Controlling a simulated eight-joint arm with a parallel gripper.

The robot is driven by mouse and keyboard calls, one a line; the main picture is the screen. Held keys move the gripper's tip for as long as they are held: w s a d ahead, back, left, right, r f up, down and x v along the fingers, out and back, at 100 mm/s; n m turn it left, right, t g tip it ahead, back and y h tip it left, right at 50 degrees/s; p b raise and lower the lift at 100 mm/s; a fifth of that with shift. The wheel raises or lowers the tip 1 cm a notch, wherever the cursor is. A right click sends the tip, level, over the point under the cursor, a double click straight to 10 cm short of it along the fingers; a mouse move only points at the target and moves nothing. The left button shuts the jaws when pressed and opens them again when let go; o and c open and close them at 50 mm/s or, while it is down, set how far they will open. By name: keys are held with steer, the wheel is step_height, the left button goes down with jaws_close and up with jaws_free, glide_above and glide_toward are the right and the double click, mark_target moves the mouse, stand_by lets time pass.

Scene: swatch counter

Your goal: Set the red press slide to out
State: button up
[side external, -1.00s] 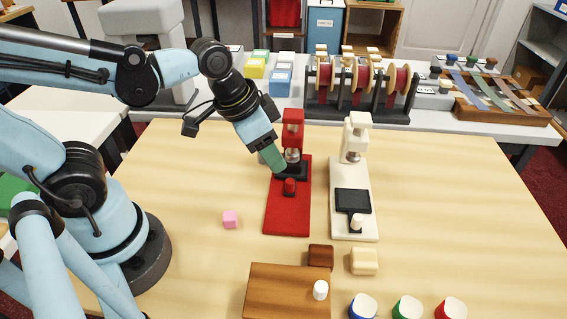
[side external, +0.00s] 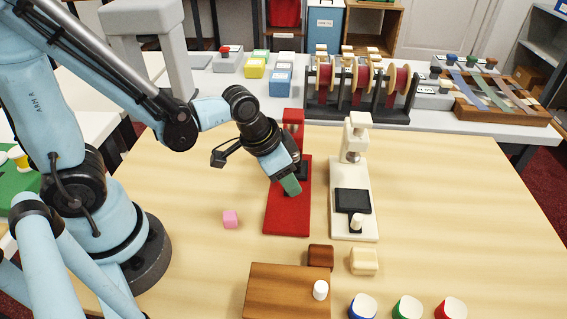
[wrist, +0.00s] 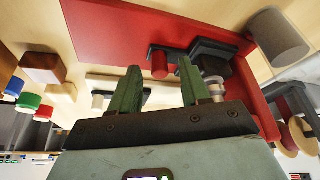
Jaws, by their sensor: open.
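The red press has a red base (side external: 286,216) and a red column on the table, left of the white press. In the wrist view, its black slide plate (wrist: 212,52) lies under the press head, with the red knob (wrist: 160,65) on the plate's free end. My gripper (side external: 291,186) is low over the red base and hides the knob in the side view. In the wrist view, my gripper (wrist: 159,72) is open, with a green finger on each side of the knob. I cannot tell whether either finger touches it.
The white press (side external: 341,215) stands close on the right, its black plate (side external: 352,201) forward of its head. A wooden board (side external: 280,290) and brown and cream blocks are in front. A grey cylinder (wrist: 277,38) stands near the red press.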

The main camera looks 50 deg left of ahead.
steer(key=shift+w+f, duration=0.15)
steer(key=shift+f, duration=0.25)
jaws_close()
